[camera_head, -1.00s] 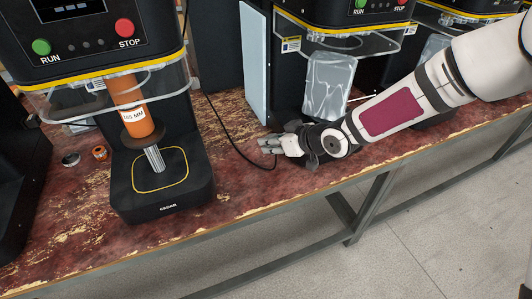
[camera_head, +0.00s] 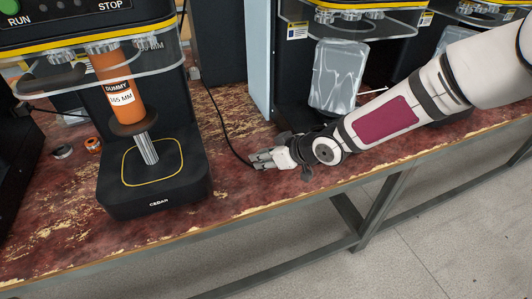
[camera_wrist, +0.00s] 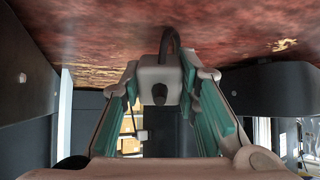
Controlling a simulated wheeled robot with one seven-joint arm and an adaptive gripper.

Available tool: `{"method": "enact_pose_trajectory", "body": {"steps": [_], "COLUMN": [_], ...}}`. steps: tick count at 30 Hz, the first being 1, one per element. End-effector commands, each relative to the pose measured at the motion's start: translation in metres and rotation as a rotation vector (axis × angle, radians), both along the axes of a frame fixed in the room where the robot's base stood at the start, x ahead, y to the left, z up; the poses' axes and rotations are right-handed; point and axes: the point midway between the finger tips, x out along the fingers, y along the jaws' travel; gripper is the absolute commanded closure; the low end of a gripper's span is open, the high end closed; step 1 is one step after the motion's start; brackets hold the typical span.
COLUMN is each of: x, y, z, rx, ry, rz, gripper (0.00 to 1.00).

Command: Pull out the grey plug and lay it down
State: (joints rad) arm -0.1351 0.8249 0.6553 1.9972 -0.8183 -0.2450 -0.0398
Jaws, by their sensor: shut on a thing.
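The grey plug (camera_wrist: 160,78) is between the two fingers of my gripper (camera_wrist: 163,88) in the wrist view. The fingers, with green inner pads, are shut on its sides. A dark cord (camera_wrist: 170,42) runs from the plug toward the red-brown bench top. In the head view my gripper (camera_head: 261,160) is low over the bench, right of the CEDAR machine. The black cord (camera_head: 222,122) curves from behind that machine down to the fingertips. The plug itself is too small to make out there. No socket shows touching the plug in the wrist view.
Another machine stands behind my gripper, with a wrapped grey block (camera_head: 338,75). Worn bench (camera_head: 232,187) is free between the machine and my gripper.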

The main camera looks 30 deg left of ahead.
Motion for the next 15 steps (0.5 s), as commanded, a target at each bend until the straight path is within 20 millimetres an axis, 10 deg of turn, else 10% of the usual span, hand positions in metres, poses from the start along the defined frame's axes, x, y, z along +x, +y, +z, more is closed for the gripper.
{"method": "enact_pose_trajectory", "body": {"steps": [14, 15], "x": [0.0004, 0.0003], "y": [0.0000, 0.0000], "z": [-0.0123, -0.0123], "rx": [0.001, 0.001], "ry": [0.000, 0.000], "rz": [-0.001, -0.001], "gripper": [1.00, 0.62]}}
